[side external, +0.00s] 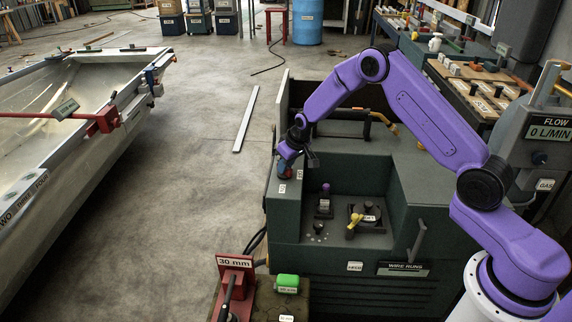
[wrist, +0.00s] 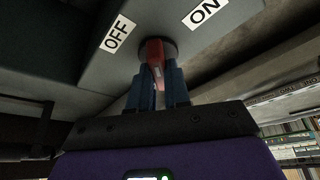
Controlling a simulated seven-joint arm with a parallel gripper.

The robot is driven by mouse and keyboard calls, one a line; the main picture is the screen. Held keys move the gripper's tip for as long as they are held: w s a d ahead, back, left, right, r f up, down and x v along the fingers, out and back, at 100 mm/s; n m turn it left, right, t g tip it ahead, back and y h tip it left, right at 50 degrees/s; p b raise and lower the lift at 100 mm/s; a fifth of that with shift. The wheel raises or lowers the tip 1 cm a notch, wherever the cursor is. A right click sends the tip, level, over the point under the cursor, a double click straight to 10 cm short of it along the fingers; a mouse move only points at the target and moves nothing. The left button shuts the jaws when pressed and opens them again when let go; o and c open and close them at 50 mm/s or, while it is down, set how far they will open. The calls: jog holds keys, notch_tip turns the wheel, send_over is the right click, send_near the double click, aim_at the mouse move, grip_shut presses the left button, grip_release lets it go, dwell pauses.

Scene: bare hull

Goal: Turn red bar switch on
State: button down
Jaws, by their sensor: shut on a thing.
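The red bar switch (wrist: 155,54) shows in the wrist view as a red bar on a round dark base on the grey cabinet face. The OFF label (wrist: 117,33) is to its left and the ON label (wrist: 204,11) is to its upper right. My gripper (wrist: 157,82) has its two blue fingers on either side of the bar and is shut on it. I cannot tell clearly which label the bar is set to. In the side external view my gripper (side external: 285,166) is at the left front top corner of the green cabinet (side external: 335,255), largely hiding the switch.
A recess in the cabinet holds a small purple-topped control (side external: 325,190) and a yellow-handled valve (side external: 354,226). A raised panel (side external: 283,105) stands behind my gripper.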

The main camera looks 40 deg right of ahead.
jog(key=m, duration=0.1)
jog(key=m+h, duration=0.1)
jog(key=m, duration=0.1)
jog(key=m+h, duration=0.1)
jog(key=m, duration=0.1)
jog(key=shift+s+a+f, duration=0.2)
jog(key=shift+f, duration=0.1)
jog(key=shift+w+a+m+g+h, duration=0.1)
jog(key=shift+m+g+h, duration=0.3)
jog(key=shift+m, duration=0.9)
jog(key=shift+m+g+h, duration=0.4)
jog(key=shift+m, duration=0.9)
jog(key=c, duration=1.1)
grip_release()
jog(key=shift+w+r, duration=0.1)
jog(key=shift+a+r, duration=0.15)
jog(key=shift+r, duration=0.5)
jog(key=v, duration=1.6)
jog(key=shift+s, duration=0.25)
